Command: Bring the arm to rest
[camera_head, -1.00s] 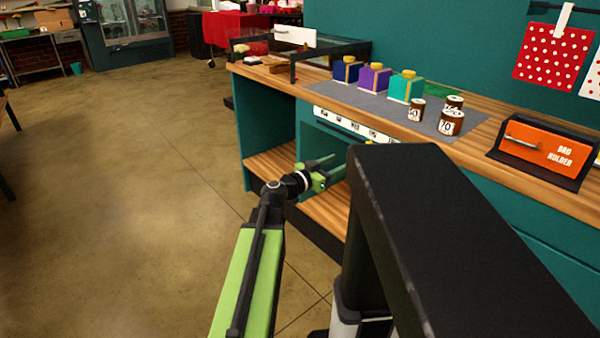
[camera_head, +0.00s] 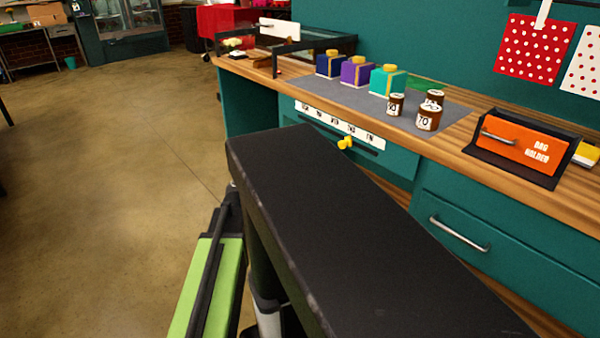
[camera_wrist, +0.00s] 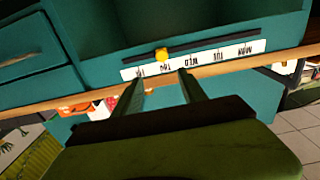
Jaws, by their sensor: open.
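My green arm link (camera_head: 218,285) shows at the lower left of the head view. My gripper is hidden there behind my own black body part. In the wrist view my gripper (camera_wrist: 160,82) is open, with its two fingers apart and nothing between them. The wrist picture is upside down and faces the teal counter front. A white strip with day names (camera_wrist: 195,59) and a yellow knob (camera_wrist: 162,54) shows beyond the fingertips. I cannot tell the exact distance to it.
The wooden counter (camera_head: 455,132) carries several jars, a blue box (camera_head: 330,64), a purple box (camera_head: 359,72) and a teal box (camera_head: 388,79) on a grey mat. An orange bag holder (camera_head: 522,145) stands at right. The floor (camera_head: 110,160) at left is clear.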

